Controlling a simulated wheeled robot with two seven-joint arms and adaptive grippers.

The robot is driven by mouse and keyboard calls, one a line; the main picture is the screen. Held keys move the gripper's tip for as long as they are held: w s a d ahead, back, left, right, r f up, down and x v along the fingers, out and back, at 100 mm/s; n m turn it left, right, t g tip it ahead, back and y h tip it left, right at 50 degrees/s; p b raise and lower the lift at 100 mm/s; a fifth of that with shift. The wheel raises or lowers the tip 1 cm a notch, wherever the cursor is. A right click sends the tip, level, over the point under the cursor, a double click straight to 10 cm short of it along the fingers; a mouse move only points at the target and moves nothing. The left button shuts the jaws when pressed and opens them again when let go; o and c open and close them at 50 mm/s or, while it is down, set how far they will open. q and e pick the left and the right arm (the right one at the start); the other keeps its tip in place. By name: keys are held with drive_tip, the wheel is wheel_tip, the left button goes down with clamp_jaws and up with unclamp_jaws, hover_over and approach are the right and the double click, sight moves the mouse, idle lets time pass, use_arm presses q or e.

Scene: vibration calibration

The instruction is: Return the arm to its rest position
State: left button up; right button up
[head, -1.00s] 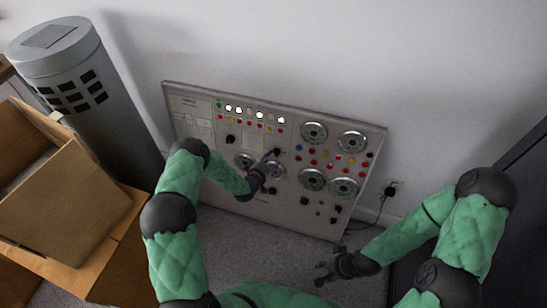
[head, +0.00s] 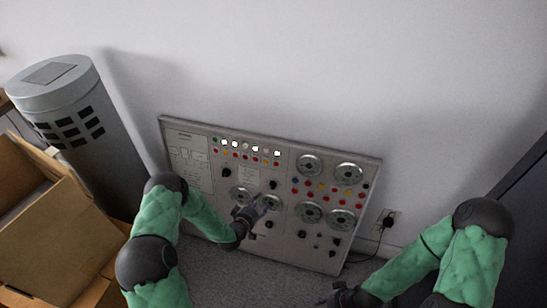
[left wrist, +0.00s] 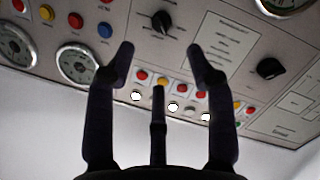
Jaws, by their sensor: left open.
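The grey control panel (head: 286,243) with dials, lamps, buttons and knobs leans against the wall. My left gripper (head: 250,210) is in front of its lower middle, by the left pair of dials. In the left wrist view my left gripper (left wrist: 160,55) has its fingers spread, with nothing between them. The panel's black knob (left wrist: 162,21) shows beyond the fingers, which look apart from the panel. My right gripper (head: 343,297) is at the bottom edge of the head view, partly cut off, and its fingers are not clear.
A grey cylinder (head: 110,150) with dark square openings stands left of the panel. Open cardboard boxes (head: 40,235) are at the lower left. A plug with a black cable (head: 388,221) is in the wall socket right of the panel. A dark cabinet (head: 525,220) is at the far right.

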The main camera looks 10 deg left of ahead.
use_arm(q)
drive_tip(key=shift+d, duration=0.1)
drive_tip(key=s+d+f+m+g+h, duration=0.1)
drive_tip(key=s+d+f+g, duration=0.1)
drive_tip(key=s+d+g, duration=0.3)
drive_tip(key=s+d+f+m+g, duration=0.1)
drive_tip(key=s+d+f+g, duration=0.15)
drive_tip(key=s, duration=0.45)
drive_tip(key=s+d+m+g, duration=0.1)
drive_tip(key=s+d+g, duration=0.1)
drive_tip(key=s, duration=0.7)
drive_tip(key=s+d+r+m+g+p, duration=0.1)
drive_tip(key=s+g, duration=0.3)
drive_tip(key=s, duration=0.6)
drive_tip(key=shift+d+r+m+h, duration=0.3)
drive_tip(key=shift+d+m, duration=0.2)
drive_tip(key=shift+d, duration=0.4)
drive_tip(key=shift+w, duration=0.1)
